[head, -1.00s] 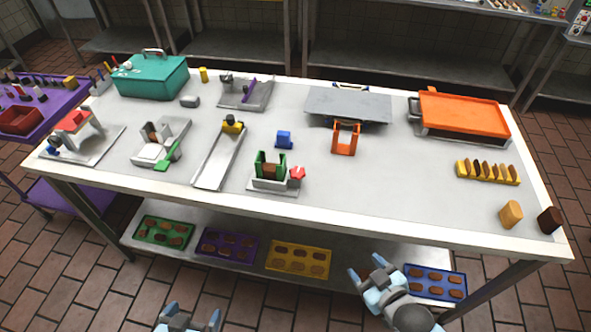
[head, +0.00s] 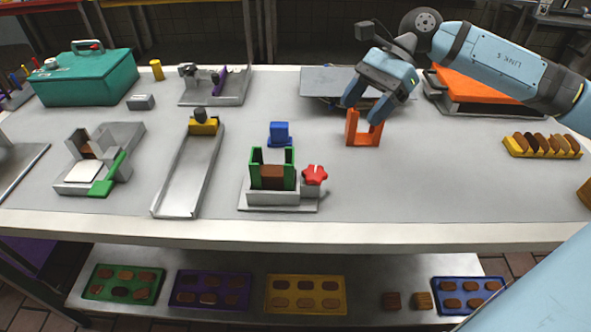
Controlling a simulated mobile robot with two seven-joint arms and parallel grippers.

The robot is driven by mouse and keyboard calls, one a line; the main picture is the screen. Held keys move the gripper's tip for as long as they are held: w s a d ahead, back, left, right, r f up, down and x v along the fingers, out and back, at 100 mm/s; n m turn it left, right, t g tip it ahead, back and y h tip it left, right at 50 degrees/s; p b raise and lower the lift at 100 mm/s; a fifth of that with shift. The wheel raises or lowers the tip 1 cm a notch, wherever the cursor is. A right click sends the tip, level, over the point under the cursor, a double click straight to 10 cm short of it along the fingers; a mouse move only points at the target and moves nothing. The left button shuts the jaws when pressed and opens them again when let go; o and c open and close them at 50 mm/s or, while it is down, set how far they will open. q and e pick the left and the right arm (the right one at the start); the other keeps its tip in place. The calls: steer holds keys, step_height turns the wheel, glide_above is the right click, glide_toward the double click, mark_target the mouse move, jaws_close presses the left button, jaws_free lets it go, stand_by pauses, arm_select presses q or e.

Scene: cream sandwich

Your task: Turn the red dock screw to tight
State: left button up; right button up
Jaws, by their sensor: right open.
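The red dock screw (head: 315,175) is a red knob on the right side of the small grey dock (head: 279,200). The dock has green uprights (head: 255,167) with a brown block (head: 272,176) between them. My right gripper (head: 362,111) is open, fingers down, above and around the top of the orange frame (head: 363,135), behind and to the right of the screw. I cannot tell whether its fingers touch the frame. My left gripper is out of view.
A blue block (head: 280,134) stands behind the dock. A grey chute (head: 187,170) lies to its left. A flat grey plate (head: 325,84) and an orange-topped tray (head: 487,90) are at the back. The table front right of the screw is clear.

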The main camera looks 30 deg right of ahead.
mark_target(316, 172)
steer(key=x, duration=1.3)
steer(key=shift+s+f+b, duration=0.1)
steer(key=shift+f+b, duration=0.2)
steer(key=shift+b, duration=0.1)
steer(key=c, duration=0.6)
